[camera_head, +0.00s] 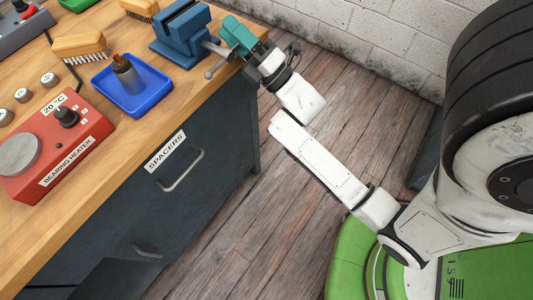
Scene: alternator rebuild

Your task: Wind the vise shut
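The blue vise (178,34) stands on the wooden bench near its far right corner. Its grey screw and handle bar (215,65) stick out toward the bench's right edge, with a rounded knob at the bar's lower end. My gripper (234,36), with teal fingers, is right at the handle, beside the vise. The fingers cover the upper part of the handle. I cannot tell whether they touch or grip it. The gap between the vise jaws is too small to judge from here.
A blue tray (107,92) holds a dark cylindrical part (127,74) left of the vise. A brush (82,46) and a red bearing heater (53,147) lie farther left. The drawer labelled SPACERS (165,175) is below the bench edge. A brick wall (350,45) stands behind.

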